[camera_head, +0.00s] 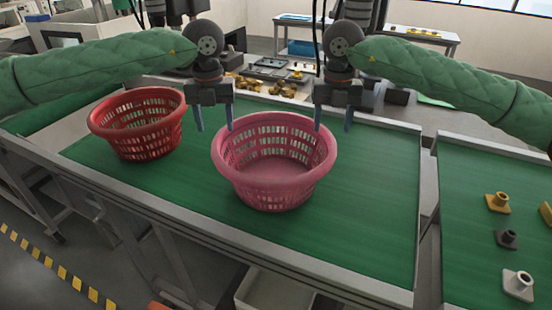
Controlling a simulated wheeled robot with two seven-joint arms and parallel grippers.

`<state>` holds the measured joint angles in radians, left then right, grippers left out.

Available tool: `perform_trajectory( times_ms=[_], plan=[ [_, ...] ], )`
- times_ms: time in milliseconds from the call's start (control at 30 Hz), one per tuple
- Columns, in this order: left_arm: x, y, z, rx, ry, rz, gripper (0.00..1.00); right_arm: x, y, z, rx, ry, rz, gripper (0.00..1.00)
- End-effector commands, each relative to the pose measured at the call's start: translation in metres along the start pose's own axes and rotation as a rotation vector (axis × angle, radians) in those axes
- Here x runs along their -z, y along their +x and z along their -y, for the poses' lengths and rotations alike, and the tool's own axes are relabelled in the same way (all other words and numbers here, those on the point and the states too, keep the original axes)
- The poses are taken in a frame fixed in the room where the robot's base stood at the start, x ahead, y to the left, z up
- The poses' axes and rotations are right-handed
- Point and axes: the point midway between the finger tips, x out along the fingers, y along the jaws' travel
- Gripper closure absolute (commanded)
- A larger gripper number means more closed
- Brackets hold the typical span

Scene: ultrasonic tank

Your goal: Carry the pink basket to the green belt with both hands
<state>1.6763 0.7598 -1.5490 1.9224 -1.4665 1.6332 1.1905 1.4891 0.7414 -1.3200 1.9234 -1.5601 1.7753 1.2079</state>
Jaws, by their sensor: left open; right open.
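The pink basket (273,198) stands upright and empty on the green belt (365,215), near the middle of the head view. My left gripper (214,118) is open, fingers pointing down, just beyond the basket's far left rim. My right gripper (333,117) is open, fingers pointing down, at the far right rim. Both look empty. I cannot tell whether the fingertips touch the rim, and neither gripper is closed on it.
A red basket (143,140) stands left of the pink one on the same belt. A second green surface (465,225) at the right holds several small metal parts. Yellow parts and a dark tray (270,68) lie behind. The belt's right part is clear.

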Motion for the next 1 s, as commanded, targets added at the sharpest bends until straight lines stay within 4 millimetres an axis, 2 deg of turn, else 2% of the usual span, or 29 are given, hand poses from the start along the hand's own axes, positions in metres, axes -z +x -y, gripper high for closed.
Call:
perform_trajectory(
  times_ms=[267,367,700,1000],
  plan=[
    [0.0,0.003,0.0,0.0,0.0,-0.001,0.44,0.0,0.003,0.0,0.0,0.0,0.0,0.43],
    [0.0,0.011,0.0,-0.001,0.0,-0.001,0.44,0.0,0.011,0.0,0.0,0.001,0.0,0.43],
    [0.001,0.057,0.0,-0.001,0.001,-0.002,0.44,0.0,0.057,0.001,0.001,0.001,-0.002,0.43],
    [0.0,0.077,0.0,0.0,0.001,0.0,0.44,0.0,0.077,0.001,0.0,0.001,0.0,0.43]
  ],
)
